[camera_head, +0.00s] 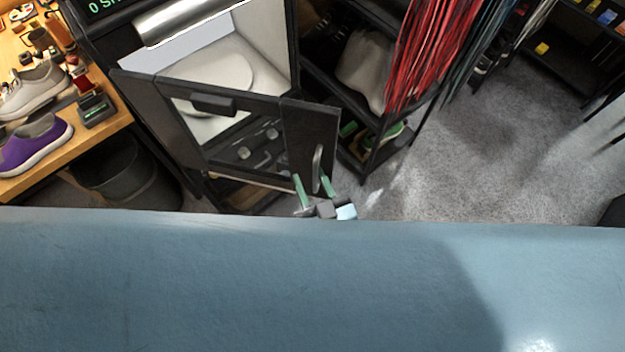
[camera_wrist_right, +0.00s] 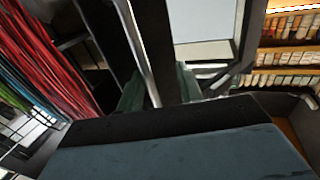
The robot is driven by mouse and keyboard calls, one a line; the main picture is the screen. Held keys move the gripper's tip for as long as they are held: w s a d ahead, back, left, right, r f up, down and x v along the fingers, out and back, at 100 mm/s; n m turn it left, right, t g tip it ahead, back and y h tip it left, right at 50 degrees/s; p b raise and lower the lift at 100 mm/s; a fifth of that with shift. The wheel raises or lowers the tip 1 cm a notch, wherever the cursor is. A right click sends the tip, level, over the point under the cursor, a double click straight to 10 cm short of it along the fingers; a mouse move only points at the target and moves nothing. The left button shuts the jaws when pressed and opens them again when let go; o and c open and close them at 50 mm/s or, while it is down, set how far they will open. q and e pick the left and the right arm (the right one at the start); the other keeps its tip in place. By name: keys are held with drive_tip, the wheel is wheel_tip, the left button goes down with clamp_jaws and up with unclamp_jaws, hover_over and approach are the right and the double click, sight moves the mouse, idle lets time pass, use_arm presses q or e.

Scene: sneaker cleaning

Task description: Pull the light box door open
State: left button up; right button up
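The light box (camera_head: 268,30) stands at the upper left in the head view. Its black-framed door (camera_head: 312,125) with a window stands away from the box front, and the pale interior with a round white turntable (camera_head: 225,70) shows above it. A metal handle (camera_head: 317,165) is on the door's right part. My right gripper (camera_head: 312,182) is at the handle's lower end, its green fingers apart. In the right wrist view the handle (camera_wrist_right: 138,45) runs down between the two fingers (camera_wrist_right: 160,92); firm contact cannot be seen. My left gripper is not in view.
A wooden table (camera_head: 112,112) with sneakers is at the left, above a black bin (camera_head: 125,175). A dark shelf rack (camera_head: 350,130) with hanging red laces (camera_head: 430,50) stands right of the door. Grey carpet (camera_head: 480,150) is clear at the right.

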drive_tip(key=shift+a+r, duration=0.1)
drive_tip(key=b+v, duration=0.1)
drive_tip(key=v, duration=1.2)
drive_tip(key=shift+s, duration=0.2)
drive_tip(key=shift+c, duration=0.2)
